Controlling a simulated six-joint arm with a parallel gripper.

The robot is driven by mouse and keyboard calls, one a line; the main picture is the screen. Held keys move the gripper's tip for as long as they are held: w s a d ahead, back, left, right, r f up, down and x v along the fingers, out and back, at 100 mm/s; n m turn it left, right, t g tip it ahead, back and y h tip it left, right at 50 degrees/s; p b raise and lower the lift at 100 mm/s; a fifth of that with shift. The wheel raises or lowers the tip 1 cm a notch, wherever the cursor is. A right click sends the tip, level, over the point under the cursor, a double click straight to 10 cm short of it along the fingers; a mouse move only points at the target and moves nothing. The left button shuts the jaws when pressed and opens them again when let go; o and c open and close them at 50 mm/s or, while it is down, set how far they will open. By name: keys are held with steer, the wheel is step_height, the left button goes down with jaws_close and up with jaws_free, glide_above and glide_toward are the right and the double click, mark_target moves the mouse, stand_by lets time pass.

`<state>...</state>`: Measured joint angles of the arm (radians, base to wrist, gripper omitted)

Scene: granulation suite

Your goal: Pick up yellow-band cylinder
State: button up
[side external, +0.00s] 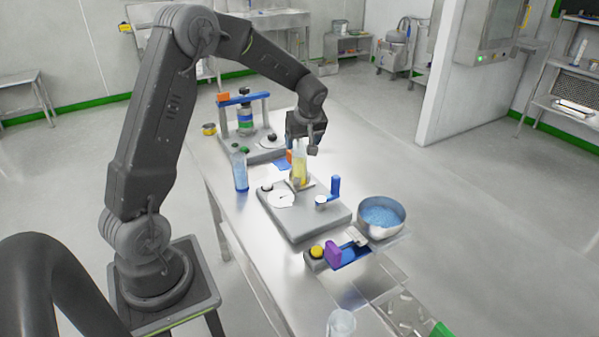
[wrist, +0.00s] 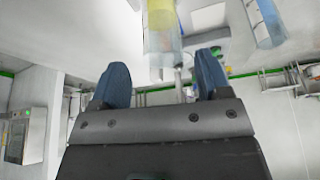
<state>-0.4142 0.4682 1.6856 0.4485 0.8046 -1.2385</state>
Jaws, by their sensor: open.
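The yellow-band cylinder (side external: 300,171) is a clear upright cylinder with yellow in it, standing by the grey fixture near the middle of the bench. It also shows at the top centre of the wrist view (wrist: 163,32), partly cut off by the frame edge. My gripper (side external: 303,148) is at the cylinder's upper end in the side view. In the wrist view its two fingers are apart (wrist: 161,78), with the cylinder beyond them and roughly in line with the gap. I cannot tell whether either finger touches it.
A blue cylinder (side external: 240,171) stands to the left, also at the wrist view's upper right (wrist: 264,22). A grey fixture (side external: 315,222) with a blue handle is in front. A steel bowl (side external: 381,217) of blue granules sits right. Another frame fixture (side external: 262,151) stands behind.

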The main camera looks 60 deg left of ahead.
mark_target(299, 150)
steer(key=shift+x, duration=3)
steer(key=shift+a+r, duration=0.1)
steer(key=shift+c, duration=0.4)
jaws_close()
steer(key=shift+r, duration=0.15)
step_height(299, 150, up, 22)
steer(key=shift+s+r, duration=0.1)
